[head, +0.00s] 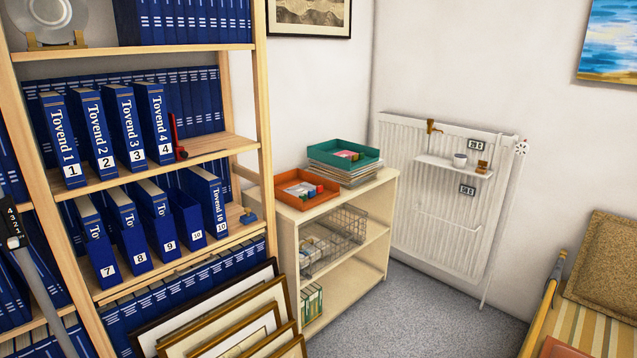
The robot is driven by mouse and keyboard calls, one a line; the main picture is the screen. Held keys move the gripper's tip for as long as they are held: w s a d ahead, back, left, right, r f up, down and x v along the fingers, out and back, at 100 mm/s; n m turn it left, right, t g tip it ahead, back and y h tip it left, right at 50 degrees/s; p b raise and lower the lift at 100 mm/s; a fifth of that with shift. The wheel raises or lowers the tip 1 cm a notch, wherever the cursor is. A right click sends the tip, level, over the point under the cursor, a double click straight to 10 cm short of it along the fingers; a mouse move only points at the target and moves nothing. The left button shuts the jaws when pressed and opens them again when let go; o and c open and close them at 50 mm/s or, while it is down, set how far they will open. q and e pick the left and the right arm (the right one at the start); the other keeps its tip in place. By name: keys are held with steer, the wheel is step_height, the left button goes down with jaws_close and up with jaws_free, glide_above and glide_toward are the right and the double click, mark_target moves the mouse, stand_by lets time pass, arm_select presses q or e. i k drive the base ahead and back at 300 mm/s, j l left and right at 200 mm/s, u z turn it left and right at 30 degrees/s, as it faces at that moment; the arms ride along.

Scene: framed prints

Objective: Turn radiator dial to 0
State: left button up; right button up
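Neither of my grippers shows in the head view, so nothing of mine is seen at the dial.
A striped seat (590,325) is lower right. Grey carpet (400,315) lies clear between.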

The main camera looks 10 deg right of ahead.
mark_target(522, 149)
steer(key=i+l+z, duration=0.25)
steer(key=i+z, duration=0.2)
steer(key=i, duration=0.25)
steer(key=i+z, duration=0.4)
steer(key=i, duration=0.35)
steer(key=i+j+z, duration=0.2)
steer(key=i+z, duration=0.25)
steer(key=i, duration=0.25)
steer(key=i+j+z, duration=0.15)
steer(key=i+z, duration=0.3)
steer(key=i, duration=0.15)
steer(key=i+j+z, duration=0.4)
steer(key=i, duration=0.2)
steer(key=i+j+z, duration=0.45)
steer(key=i+j, duration=0.1)
